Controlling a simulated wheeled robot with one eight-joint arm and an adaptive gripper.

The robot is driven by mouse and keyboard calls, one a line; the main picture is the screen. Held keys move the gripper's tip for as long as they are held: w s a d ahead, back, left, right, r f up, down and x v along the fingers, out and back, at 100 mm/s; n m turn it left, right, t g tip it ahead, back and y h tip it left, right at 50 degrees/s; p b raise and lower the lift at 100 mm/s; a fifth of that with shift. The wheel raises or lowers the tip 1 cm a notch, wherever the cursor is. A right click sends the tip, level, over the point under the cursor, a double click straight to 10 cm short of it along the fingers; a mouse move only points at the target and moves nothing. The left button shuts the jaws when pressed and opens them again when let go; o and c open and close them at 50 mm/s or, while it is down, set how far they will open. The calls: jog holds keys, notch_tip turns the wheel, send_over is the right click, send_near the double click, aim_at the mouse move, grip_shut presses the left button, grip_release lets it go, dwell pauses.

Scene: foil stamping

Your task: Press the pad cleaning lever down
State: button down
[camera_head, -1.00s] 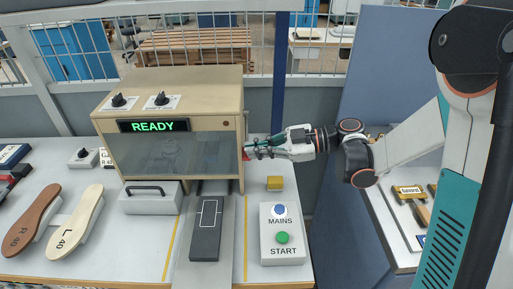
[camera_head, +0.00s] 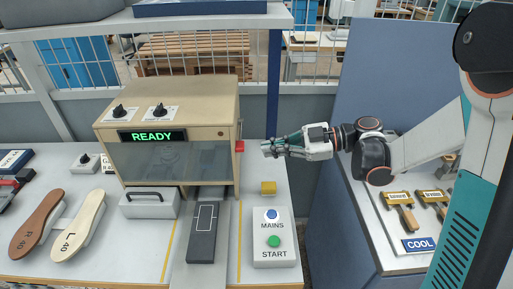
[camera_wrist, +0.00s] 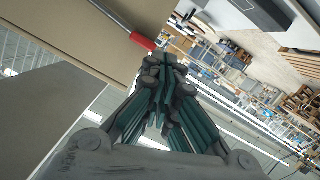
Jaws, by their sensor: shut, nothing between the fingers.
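The pad cleaning lever has a red grip (camera_head: 239,146) at the right side of the beige stamping machine (camera_head: 215,100). In the wrist view the red grip (camera_wrist: 142,41) sits at the end of a thin metal rod, just beyond and left of my fingertips. My gripper (camera_head: 264,148) is shut and empty, to the right of the grip, with a gap between them in the head view. It also shows in the wrist view (camera_wrist: 165,62), fingers together. I cannot tell exactly how far the lever is tilted.
A blue partition (camera_head: 345,150) stands to the right. The machine's display (camera_head: 152,136) reads READY. Shoe-shaped pieces lie at left.

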jog(key=v, duration=0.3)
jog(key=shift+s+d+p, duration=0.1)
jog(key=shift+d+p, duration=0.2)
jog(key=shift+d, duration=0.1)
jog(key=shift+r, duration=0.1)
dwell(0.4)
jog(key=s+a+m+t+h, duration=0.1)
jog(key=s+a+m+h, duration=0.1)
jog(key=s+m+h, duration=0.6)
jog(key=s+d+r+m+t+h, duration=0.1)
jog(key=s+d+m+t+h, duration=0.3)
jog(key=s+d+m+h, duration=0.3)
jog(key=s+d+m, duration=0.3)
jog(key=m, duration=0.2)
jog(key=shift+d+m, duration=0.3)
jog(key=shift+d, duration=0.05)
